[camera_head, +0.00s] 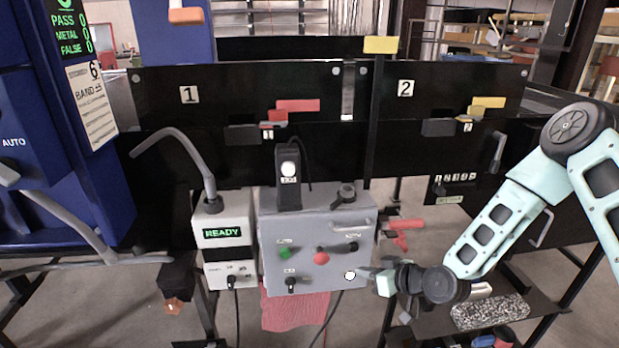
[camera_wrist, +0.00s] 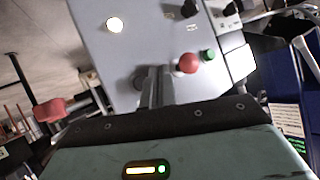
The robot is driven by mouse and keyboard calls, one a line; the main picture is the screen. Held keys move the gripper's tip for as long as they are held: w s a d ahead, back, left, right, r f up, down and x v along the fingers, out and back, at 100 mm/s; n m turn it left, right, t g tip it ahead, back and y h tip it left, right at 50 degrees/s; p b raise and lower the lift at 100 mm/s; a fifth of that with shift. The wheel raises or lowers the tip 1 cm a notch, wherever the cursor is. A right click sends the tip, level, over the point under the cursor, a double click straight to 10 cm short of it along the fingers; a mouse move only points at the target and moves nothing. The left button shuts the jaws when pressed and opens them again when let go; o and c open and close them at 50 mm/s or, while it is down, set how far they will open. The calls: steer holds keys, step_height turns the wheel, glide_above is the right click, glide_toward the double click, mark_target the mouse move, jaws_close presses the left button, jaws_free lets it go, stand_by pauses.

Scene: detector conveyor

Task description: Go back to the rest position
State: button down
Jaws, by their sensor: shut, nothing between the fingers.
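My gripper (camera_head: 364,271) is shut and empty, in front of the lower right part of the grey control box (camera_head: 325,235). Its fingertips are close to a lit white round button (camera_head: 350,275); I cannot tell from this view whether they touch it. In the wrist view the shut fingers (camera_wrist: 157,80) point at the box face, and the lit white button (camera_wrist: 115,25) shows up and left of them, apart. The red button (camera_wrist: 188,63) and green button (camera_wrist: 209,55) show to their right. My arm reaches in from the right.
A white box with a green READY display (camera_head: 222,233) stands left of the control box. A red handheld tool (camera_head: 405,228) hangs at its right side. A lower shelf (camera_head: 440,322) with a speckled item (camera_head: 490,312) lies beneath my forearm. Black conveyor panels (camera_head: 250,90) stand behind.

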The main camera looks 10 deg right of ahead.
steer(key=s+a+r+n+g+h, duration=0.1)
steer(key=s+a+r+n+g, duration=0.1)
steer(key=s+a+r+g, duration=0.25)
steer(key=s+a+r+g+h, duration=0.1)
steer(key=s+r+g+h, duration=0.1)
steer(key=s+r, duration=0.7)
steer(key=s+a+r+g+h, duration=0.1)
steer(key=s+r+g+h, duration=0.2)
steer(key=s+r, duration=0.7)
steer(key=s+h, duration=0.1)
steer(key=s, duration=0.7)
steer(key=shift+a+n, duration=0.3)
steer(key=shift+n, duration=0.1)
steer(key=shift+w, duration=0.1)
